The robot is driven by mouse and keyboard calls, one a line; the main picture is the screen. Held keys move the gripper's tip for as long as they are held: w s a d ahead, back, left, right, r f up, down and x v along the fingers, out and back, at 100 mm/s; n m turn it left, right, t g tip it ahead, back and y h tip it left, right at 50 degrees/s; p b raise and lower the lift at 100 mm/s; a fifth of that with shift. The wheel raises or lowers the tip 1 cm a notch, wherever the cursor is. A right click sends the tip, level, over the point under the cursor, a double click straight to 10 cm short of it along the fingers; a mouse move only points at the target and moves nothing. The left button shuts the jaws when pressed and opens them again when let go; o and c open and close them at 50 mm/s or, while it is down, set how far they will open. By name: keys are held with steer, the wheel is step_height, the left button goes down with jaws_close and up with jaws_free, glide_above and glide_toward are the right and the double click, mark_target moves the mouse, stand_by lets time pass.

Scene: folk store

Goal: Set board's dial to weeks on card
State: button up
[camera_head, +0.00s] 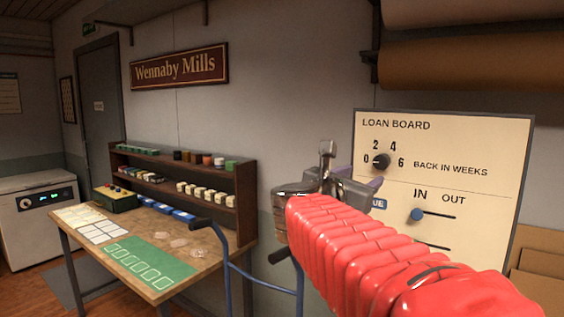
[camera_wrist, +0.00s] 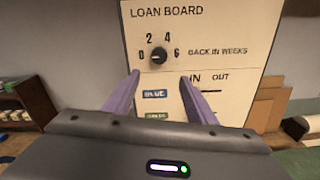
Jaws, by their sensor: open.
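The loan board (camera_head: 460,150) is a cream panel on the right in the head view, and it fills the upper middle of the wrist view (camera_wrist: 225,30). Its black dial (camera_head: 381,161) has 0, 2, 4 and 6 around it, beside "BACK IN WEEKS". The dial's pale mark seems to point left towards 0, but it is small. The dial also shows in the wrist view (camera_wrist: 158,57). My gripper (camera_wrist: 160,77) is open and empty, its purple fingers apart below the dial and not touching it. I cannot make out a card giving weeks.
Below the dial, a blue slider knob (camera_head: 416,214) sits at the IN end of its slot. A workbench (camera_head: 150,285) with a green mat stands left, a shelf (camera_head: 240,205) of small boxes behind it. Cardboard (camera_head: 540,262) leans by the board's lower right; fabric rolls (camera_head: 470,62) hang above.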

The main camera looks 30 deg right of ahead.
mark_target(380, 162)
steer(key=shift+w+d+r, duration=0.1)
steer(key=shift+r, duration=0.25)
steer(key=shift+d, duration=0.1)
steer(key=x, duration=1.3)
steer(key=shift+w+d, duration=0.2)
steer(key=shift+w, duration=0.05)
steer(key=shift+r, duration=0.1)
steer(key=shift+c, duration=0.4)
steer(key=c, duration=1)
steer(key=shift+o, duration=0.2)
